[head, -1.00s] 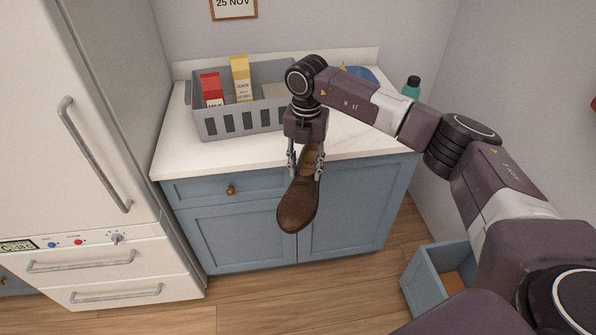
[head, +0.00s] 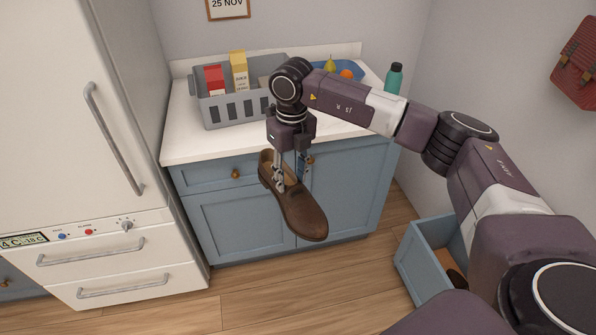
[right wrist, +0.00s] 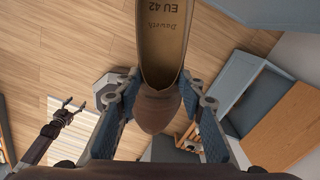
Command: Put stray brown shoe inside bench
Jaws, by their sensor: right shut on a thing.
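The brown shoe (head: 303,212) hangs in my right gripper (head: 290,178), in front of the blue cabinet, toe down to the right. A blue open-topped box (head: 408,262), seemingly the bench, stands on the floor at lower right with something dark brown inside. My left gripper (right wrist: 73,104) shows only in the right wrist view, fingers apart and empty.
The white counter (head: 190,140) bears a grey crate (head: 235,108) with cartons, a blue fruit dish and a green bottle (head: 394,78). A fridge (head: 80,110) stands at left. A red bag (head: 577,65) hangs at right. The wooden floor (head: 260,300) in front is clear.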

